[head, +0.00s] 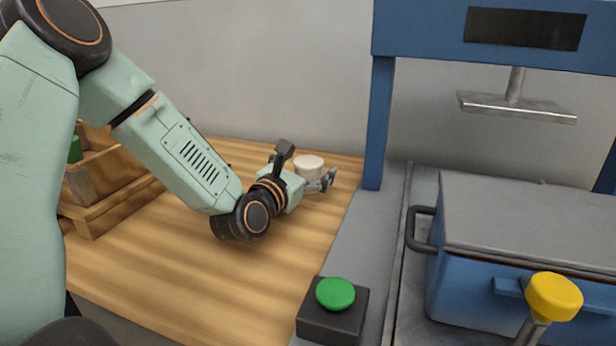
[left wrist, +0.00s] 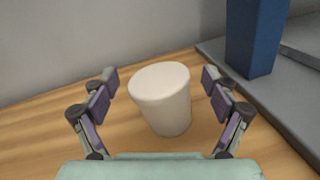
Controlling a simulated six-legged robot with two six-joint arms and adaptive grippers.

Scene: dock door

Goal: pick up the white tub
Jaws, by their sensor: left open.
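The white tub (head: 308,164) stands upright on the wooden table near its back edge, left of the blue post. It also shows in the left wrist view (left wrist: 163,100), where it is a plain tapered tub, wider at the top. My left gripper (head: 326,181) is at the tub, and its body hides the tub's lower part in the head view. In the left wrist view my left gripper (left wrist: 160,88) is open, with a finger on each side of the tub and a gap on both sides. My right gripper is not in view.
A blue press frame (head: 380,120) stands right of the tub. A wooden box (head: 110,180) is at the left. A green button (head: 335,293), a blue lidded crate (head: 520,260) and a yellow knob (head: 554,297) are at the front right. The table's front is clear.

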